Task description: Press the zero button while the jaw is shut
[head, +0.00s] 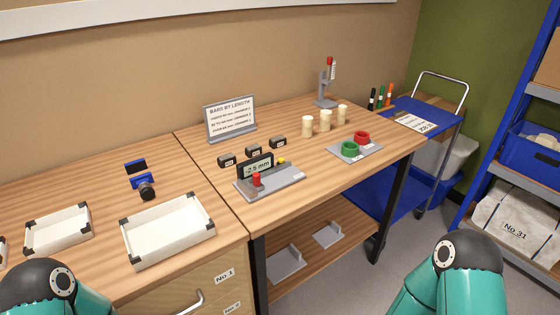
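A grey measuring gauge (284,188) lies on the right-hand wooden table, near its front left corner. Its dark display (255,167) reads what looks like -2.5 mm. A red knob (257,180) stands in front of the display. A small yellow button (281,161) sits behind it to the right; I cannot read a label on it. The jaw is too small to tell whether it is shut. Only teal arm parts of mine show at the bottom left and bottom right corners. Neither gripper is in view.
Three dark blocks (253,152) stand behind the gauge, below a sign (230,118). Three cream cylinders (325,121) and a grey plate (373,151) with green and red rings are to the right. White trays (168,232) occupy the left table. The front right tabletop is clear.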

